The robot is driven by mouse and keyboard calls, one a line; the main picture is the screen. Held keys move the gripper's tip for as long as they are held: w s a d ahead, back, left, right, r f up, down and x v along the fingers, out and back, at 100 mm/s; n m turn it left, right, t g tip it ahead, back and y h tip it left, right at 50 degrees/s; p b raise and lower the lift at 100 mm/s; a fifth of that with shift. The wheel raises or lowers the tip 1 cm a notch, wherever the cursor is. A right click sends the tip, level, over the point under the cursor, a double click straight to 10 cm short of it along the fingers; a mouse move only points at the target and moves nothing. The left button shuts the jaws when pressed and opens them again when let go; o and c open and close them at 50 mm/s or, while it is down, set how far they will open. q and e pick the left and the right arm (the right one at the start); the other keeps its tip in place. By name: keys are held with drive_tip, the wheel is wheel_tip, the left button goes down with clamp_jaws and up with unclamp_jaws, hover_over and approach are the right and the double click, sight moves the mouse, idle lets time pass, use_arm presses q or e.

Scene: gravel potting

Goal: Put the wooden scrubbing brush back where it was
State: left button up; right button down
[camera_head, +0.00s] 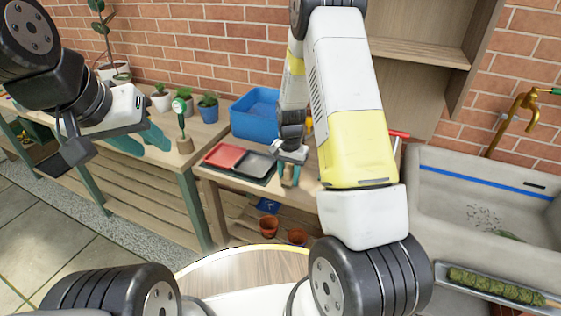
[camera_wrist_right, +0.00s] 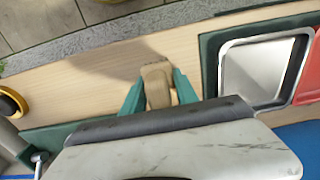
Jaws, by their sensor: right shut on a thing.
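My right gripper (camera_head: 288,172) is shut on the wooden scrubbing brush (camera_wrist_right: 157,86). In the right wrist view its teal fingers (camera_wrist_right: 158,92) close on both sides of the brush's pale wooden body. In the head view the brush (camera_head: 288,180) shows small below the gripper, at the front of the wooden bench, right of the trays. I cannot tell whether it touches the bench; its underside is hidden. My left gripper (camera_head: 141,140) is open and empty, its teal fingers apart over the left bench.
A red tray (camera_head: 222,155) and a dark tray (camera_head: 257,166) lie left of the right gripper, with a blue bin (camera_head: 253,118) behind. Potted plants stand on the left bench. A sink (camera_head: 480,205) is at right.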

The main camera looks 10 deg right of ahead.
sight(289, 166)
drive_tip(key=shift+f, duration=0.1)
drive_tip(key=c, duration=0.9)
unclamp_jaws()
drive_tip(key=shift+c, duration=0.2)
wheel_tip(289, 166, up, 12)
drive_tip(key=shift+r, duration=0.1)
drive_tip(key=s+r+n+t+y, duration=0.15)
drive_tip(key=s+r, duration=0.35)
drive_tip(key=r, duration=0.6)
drive_tip(key=s+a+r+n+t, duration=0.1)
drive_tip(key=s+r+n+t, duration=0.1)
drive_tip(key=s+r, duration=0.3)
drive_tip(key=s+a+r+n+t, duration=0.1)
drive_tip(key=s+r+n, duration=0.3)
drive_tip(key=s, duration=1)
wheel_tip(289, 166, up, 2)
drive_tip(key=shift+t+y, duration=0.35)
drive_tip(key=shift+t, duration=0.5)
drive_tip(key=shift+s, duration=0.1)
